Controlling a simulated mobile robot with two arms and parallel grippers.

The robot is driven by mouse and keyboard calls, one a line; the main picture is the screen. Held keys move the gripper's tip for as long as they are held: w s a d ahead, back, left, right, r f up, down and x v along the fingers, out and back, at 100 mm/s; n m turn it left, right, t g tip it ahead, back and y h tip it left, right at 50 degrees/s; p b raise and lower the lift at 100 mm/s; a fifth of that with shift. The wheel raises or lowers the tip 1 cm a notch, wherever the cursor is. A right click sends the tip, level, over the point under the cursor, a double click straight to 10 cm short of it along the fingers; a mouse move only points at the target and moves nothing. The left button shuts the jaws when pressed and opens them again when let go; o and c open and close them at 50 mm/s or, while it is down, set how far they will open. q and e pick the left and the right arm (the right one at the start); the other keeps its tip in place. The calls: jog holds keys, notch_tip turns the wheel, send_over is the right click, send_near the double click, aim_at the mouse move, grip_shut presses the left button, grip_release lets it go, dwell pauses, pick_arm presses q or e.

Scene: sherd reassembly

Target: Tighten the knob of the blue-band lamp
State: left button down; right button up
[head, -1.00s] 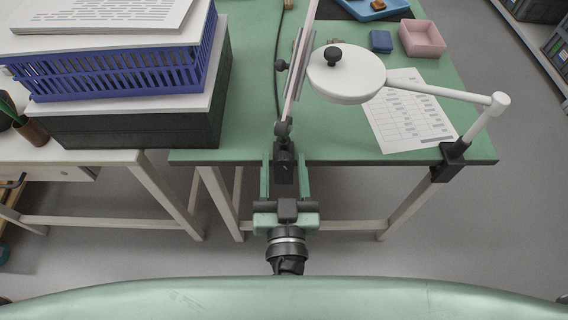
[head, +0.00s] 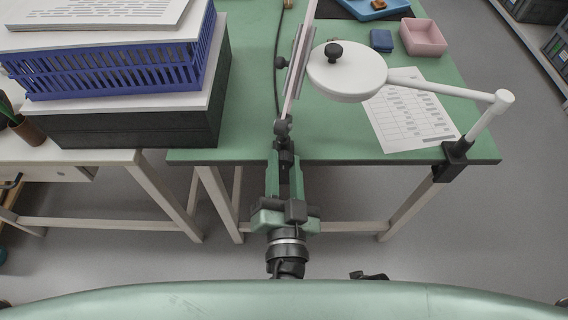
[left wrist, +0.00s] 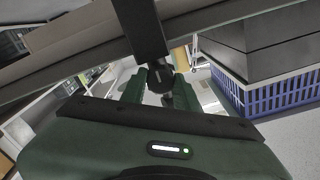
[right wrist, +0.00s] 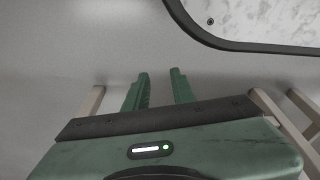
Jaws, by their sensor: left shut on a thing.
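A lamp with a thin pale arm (head: 309,38) stands at the front edge of the green table, with a dark joint (head: 283,128) low on it. My left gripper (head: 285,160) is at the table edge below that joint, shut on a dark knob. In the left wrist view the black knob (left wrist: 160,75) sits between the fingers, under a black clamp bar (left wrist: 140,25). A second lamp has a white round head (head: 346,75) with a black knob on top. I see no blue band on either lamp. My right gripper (right wrist: 160,88) is open and empty.
The green table (head: 345,140) holds a printed sheet (head: 412,112), a pink tray (head: 423,38) and a small blue box (head: 381,40). Stacked crates (head: 125,70) stand at left.

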pick_arm(q)
jog(key=shift+f, duration=0.1)
jog(key=c, duration=1.1)
grip_release()
jog(key=shift+o, duration=0.2)
jog(key=shift+s, duration=0.15)
jog(key=shift+s, duration=0.3)
jog(key=s+b, duration=0.1)
jog(key=s, duration=0.6)
pick_arm(e)
jog(key=w+r, duration=0.1)
jog(key=r, duration=0.1)
jog(key=w+r, duration=0.1)
jog(key=r, duration=0.1)
jog(key=shift+w+a, duration=0.2)
